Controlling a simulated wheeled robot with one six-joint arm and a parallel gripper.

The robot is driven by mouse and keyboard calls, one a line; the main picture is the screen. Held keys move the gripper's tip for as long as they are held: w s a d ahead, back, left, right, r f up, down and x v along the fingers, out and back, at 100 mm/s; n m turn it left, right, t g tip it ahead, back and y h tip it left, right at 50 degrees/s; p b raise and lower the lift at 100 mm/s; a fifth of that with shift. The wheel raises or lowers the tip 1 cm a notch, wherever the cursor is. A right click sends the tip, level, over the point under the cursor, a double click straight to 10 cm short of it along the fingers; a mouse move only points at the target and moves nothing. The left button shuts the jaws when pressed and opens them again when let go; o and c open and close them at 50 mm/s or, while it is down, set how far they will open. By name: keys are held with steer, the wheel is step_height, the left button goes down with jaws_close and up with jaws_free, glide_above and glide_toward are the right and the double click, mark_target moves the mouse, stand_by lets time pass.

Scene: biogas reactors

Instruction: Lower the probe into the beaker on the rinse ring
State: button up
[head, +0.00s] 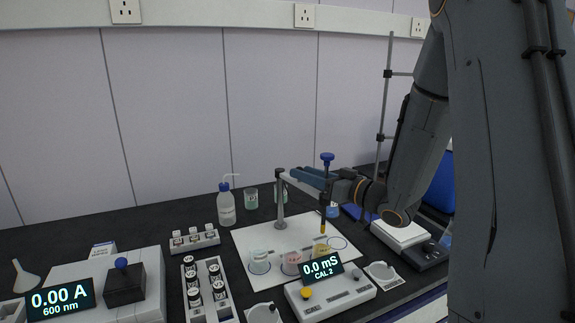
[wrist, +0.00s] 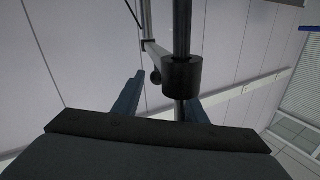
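The probe (head: 323,213) hangs upright from the stand's arm, with a blue knob on top and an orange-yellow tip. The tip is just above or at the mouth of the yellow-tinted beaker (head: 321,251); I cannot tell which. A pink beaker (head: 291,264) and a pale blue-tinted beaker (head: 260,263) stand to its left. Blue rings are printed on the white mat (head: 252,236); which is the rinse ring is unclear. My gripper (head: 306,178) is open around the probe. In the wrist view its fingers (wrist: 160,100) straddle the probe's rod below a black collar (wrist: 182,76), with a gap on the left.
The stand's post (head: 280,205) rises left of the probe. A meter (head: 330,290) reading 0.0 mS, CAL 2 sits in front. A wash bottle (head: 226,206) stands behind the mat. Vial racks (head: 207,288) and a photometer (head: 100,290) fill the left.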

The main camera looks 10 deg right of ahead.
mark_target(289, 178)
steer(key=shift+p+x, duration=0.85)
steer(key=shift+x, duration=2.6)
steer(key=shift+w+d, duration=0.15)
steer(key=shift+d, duration=0.05)
jaws_close()
